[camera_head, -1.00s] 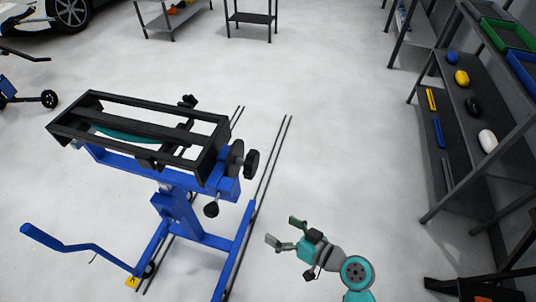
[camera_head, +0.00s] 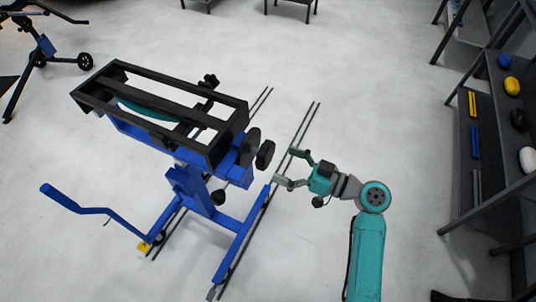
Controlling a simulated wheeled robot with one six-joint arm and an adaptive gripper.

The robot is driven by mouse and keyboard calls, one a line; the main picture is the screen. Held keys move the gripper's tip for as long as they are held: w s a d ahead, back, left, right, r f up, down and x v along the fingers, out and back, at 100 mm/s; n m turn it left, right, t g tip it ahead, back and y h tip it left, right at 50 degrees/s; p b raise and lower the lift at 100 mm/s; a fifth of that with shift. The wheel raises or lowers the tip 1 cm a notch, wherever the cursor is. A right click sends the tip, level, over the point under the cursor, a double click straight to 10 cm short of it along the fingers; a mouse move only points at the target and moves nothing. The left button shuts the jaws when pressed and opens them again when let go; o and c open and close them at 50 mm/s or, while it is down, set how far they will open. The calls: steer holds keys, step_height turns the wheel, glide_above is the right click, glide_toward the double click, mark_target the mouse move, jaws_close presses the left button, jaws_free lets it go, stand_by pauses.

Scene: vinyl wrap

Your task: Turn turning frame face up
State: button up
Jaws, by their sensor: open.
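The turning frame is a black rectangular frame (camera_head: 90,99) on a blue stand (camera_head: 192,190), left of the middle in the head view. A teal curved part (camera_head: 145,109) shows inside the frame, partly hidden by its bars. Dark knobs (camera_head: 264,155) sit at the frame's right end, and another clamp knob (camera_head: 209,82) is at its back edge. My gripper (camera_head: 283,167) is open and empty, to the right of the knobs and apart from them, with its fingers pointing left toward the stand.
A blue crank handle (camera_head: 75,203) sticks out at the stand's lower left. Two dark rails (camera_head: 303,125) run along the floor under the stand. A shelf (camera_head: 474,195) with tools and colored items stands at the right. The floor between is clear.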

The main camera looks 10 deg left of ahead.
mark_target(270, 157)
steer(key=shift+x, duration=2.65)
steer(key=c, duration=1.6)
steer(key=shift+o, duration=0.2)
